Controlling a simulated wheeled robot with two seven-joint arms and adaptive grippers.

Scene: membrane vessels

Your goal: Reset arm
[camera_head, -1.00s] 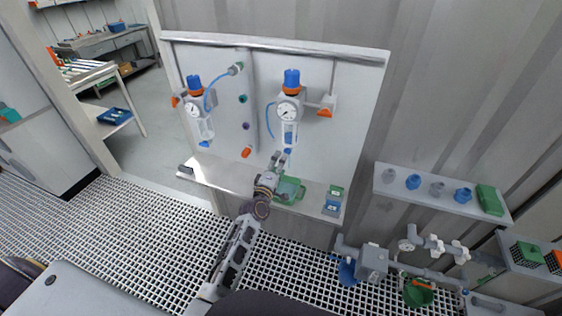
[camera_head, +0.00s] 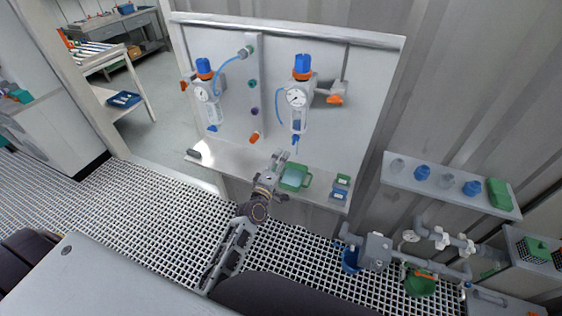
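One gripper (camera_head: 279,158) of mine shows, on the arm that rises from the bottom middle. By its place I take it for the right one. Its fingers reach up over the panel's shelf (camera_head: 235,157), just left of a green container (camera_head: 294,176). The fingers are small here, and I cannot tell whether they are open or whether they touch the container. No held object is visible. My other gripper is not in view.
A white panel carries two pressure regulators with gauges (camera_head: 204,92) (camera_head: 297,97) and blue knobs. A right shelf (camera_head: 450,197) holds blue and grey fittings and a green block (camera_head: 498,193). Below it are pipes and a green funnel-like part (camera_head: 420,284). Grated floor (camera_head: 120,215) lies left.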

